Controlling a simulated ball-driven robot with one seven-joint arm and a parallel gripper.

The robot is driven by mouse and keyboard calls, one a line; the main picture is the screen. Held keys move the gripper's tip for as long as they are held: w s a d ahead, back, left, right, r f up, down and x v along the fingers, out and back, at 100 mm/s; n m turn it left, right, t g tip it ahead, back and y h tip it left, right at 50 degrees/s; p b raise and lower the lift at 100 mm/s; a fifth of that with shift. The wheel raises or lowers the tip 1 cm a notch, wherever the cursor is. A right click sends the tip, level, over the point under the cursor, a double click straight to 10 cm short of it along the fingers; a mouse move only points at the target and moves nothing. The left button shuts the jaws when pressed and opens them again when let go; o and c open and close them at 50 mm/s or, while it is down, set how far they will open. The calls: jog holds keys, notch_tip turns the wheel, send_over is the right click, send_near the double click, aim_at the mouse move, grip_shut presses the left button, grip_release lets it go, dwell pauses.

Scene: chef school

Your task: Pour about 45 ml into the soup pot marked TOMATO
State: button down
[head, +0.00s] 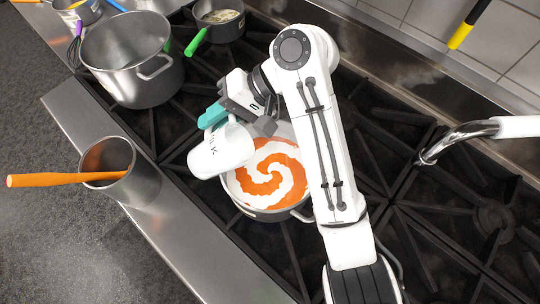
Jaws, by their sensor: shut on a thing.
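My gripper (240,108) is shut on a white milk jug (213,156) with a teal handle (212,115) and dark lettering ending in "ILK". The jug is tilted above the left side of a soup pot (243,207). The pot stands on the stove and holds orange soup (273,187) with a white swirl on it. My arm covers the pot's right side. No TOMATO mark shows on the pot from here. I cannot tell whether liquid is leaving the jug.
A large empty steel pot (121,85) stands at the upper left, with a green-handled pan (219,25) behind. A metal cup with an orange-handled utensil (143,184) stands on the steel counter edge (165,235). A faucet (460,135) is at right.

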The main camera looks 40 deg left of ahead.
notch_tip(320, 180, up, 2)
jog(key=shift+t+h+p, duration=0.3)
jog(key=shift+p, duration=0.9)
jog(key=shift+s+a+t+h, duration=0.1)
jog(key=shift+a+t+h, duration=0.05)
jog(key=shift+t+h, duration=0.6)
dwell(0.3)
jog(key=shift+s+a+f+t+h, duration=0.4)
jog(key=shift+s+a+t+h, duration=0.05)
jog(key=shift+s+t, duration=0.1)
jog(key=shift+s+a+f+n+t+h, duration=0.2)
jog(key=shift+s+a+t+h, duration=0.15)
jog(key=shift+t+h, duration=0.35)
jog(key=shift+s+a+f+n+t+h, duration=0.1)
jog(key=shift+s+a+n+t+h, duration=0.25)
jog(key=shift+t+h, duration=0.4)
jog(key=shift+s+a+f+n+t+h, duration=0.1)
jog(key=shift+s+a+t+h, duration=0.1)
jog(key=shift+a+t+h, duration=0.5)
jog(key=shift+d, duration=0.3)
dwell(0.4)
